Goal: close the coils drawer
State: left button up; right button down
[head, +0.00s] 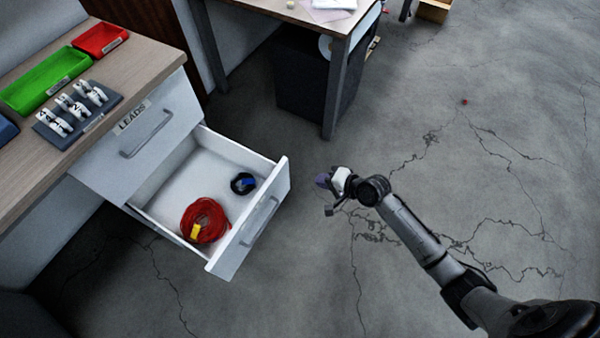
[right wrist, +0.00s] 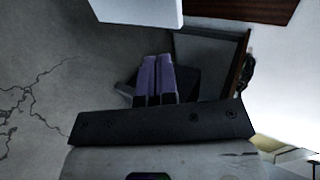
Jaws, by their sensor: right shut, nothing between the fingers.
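The open drawer (head: 247,232) is white and pulled out below a shut drawer labelled LEADS (head: 138,130). A red coil (head: 205,219) with a yellow tag and a smaller dark coil (head: 243,183) with a blue part lie inside it. Any label on the open drawer's front is not readable. My right gripper (head: 326,182) is to the right of the drawer front, apart from it. In the right wrist view its purple fingers (right wrist: 156,78) are together with nothing between them. A white part, perhaps the drawer front (right wrist: 140,10), shows at the top there. My left gripper is not in view.
On the wooden counter (head: 150,62) are a green bin (head: 45,78), a red bin (head: 100,39) and a dark rack (head: 80,115) with several white pieces. A desk (head: 300,12) with a black cabinet (head: 300,80) stands behind.

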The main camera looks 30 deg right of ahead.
aim_at(281, 169)
jog(key=b+x, duration=0.2)
jog(key=x, duration=0.2)
jog(key=b+x, duration=0.2)
jog(key=x, duration=0.2)
jog(key=r+b+x, duration=0.1)
jog(key=b+x, duration=0.1)
jog(key=x, duration=0.2)
jog(key=shift+w+a, duration=0.2)
jog(key=shift+w, duration=0.05)
jog(key=shift+w+a+r+b, duration=0.1)
jog(key=shift+w+a+b, duration=0.2)
jog(key=shift+w+b, duration=0.3)
jog(key=shift+w, duration=0.1)
